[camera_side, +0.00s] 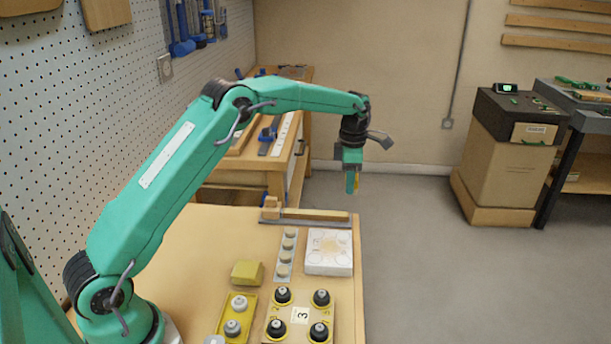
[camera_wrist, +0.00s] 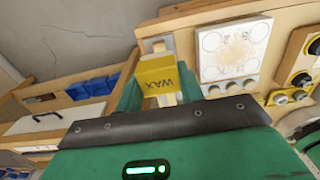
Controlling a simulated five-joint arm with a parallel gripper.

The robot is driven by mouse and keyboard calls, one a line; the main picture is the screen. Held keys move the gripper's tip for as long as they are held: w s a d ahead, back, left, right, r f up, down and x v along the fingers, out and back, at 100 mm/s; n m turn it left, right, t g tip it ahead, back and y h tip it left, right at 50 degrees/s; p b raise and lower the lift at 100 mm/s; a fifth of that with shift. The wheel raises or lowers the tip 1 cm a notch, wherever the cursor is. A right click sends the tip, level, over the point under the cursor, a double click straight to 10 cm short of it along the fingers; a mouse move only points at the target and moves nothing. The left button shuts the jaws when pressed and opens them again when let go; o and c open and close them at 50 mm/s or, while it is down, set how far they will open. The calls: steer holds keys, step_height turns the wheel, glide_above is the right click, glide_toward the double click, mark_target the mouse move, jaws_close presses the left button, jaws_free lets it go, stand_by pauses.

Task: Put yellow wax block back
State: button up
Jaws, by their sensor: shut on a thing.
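The yellow wax block (camera_wrist: 158,77), with the word WAX on its face, is between the fingers of my gripper (camera_side: 353,184) in the wrist view. In the side view only a thin yellow strip of the block (camera_side: 357,183) shows at the fingertips; the fingers hide the rest. My gripper is shut on the block and points down, raised in the air above the far right end of the bench (camera_side: 190,240).
A dull yellow block (camera_side: 247,272) lies on the bench. A white square plate with circles (camera_side: 329,251), a strip of round pegs (camera_side: 285,254), a wooden rail (camera_side: 310,216) and a board of black knobs (camera_side: 300,317) stand nearby. Open floor lies to the right.

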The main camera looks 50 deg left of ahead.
steer(key=s+d, duration=0.3)
steer(key=s, duration=2.3)
steer(key=shift+s+r, duration=0.15)
steer(key=shift+a, duration=0.1)
glide_above(257, 244)
step_height(257, 244, down, 7)
steer(key=shift+f, duration=2)
